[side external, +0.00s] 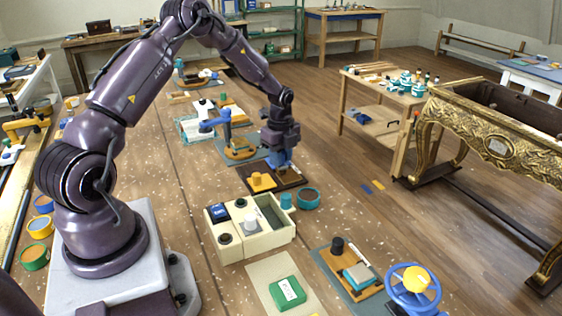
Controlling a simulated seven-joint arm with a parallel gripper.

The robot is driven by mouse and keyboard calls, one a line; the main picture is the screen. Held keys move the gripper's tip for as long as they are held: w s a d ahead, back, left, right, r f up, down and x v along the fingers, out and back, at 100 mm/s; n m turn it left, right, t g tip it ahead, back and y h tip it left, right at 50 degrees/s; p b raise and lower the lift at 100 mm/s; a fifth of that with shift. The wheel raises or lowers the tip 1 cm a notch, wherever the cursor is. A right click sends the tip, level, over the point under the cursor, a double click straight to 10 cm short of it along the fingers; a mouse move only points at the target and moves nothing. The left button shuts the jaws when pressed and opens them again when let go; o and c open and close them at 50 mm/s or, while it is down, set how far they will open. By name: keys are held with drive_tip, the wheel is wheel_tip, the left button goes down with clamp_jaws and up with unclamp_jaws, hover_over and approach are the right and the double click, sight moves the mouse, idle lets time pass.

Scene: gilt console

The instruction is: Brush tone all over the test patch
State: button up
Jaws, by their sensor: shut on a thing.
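My gripper (281,150) is low over a dark brown board (289,178) in the middle of the bench. It is shut on a small blue piece (281,160), which looks like the brush. Its lower end is close to the board, and I cannot tell whether it touches. A yellow block with a round knob (261,181) sits on the left part of the board. I cannot make out the test patch's edges or any tone on it from here. A round teal pot with a brown inside (308,198) stands in front of the board.
A cream divided box (262,241) and a teal cup (286,200) stand in front of the board. A blue clamp-like stand (226,128) rises behind it on the left. A green block (287,292) and a blue handwheel (412,288) are nearer the camera.

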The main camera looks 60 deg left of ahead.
drive_tip(key=shift+r, duration=2.2)
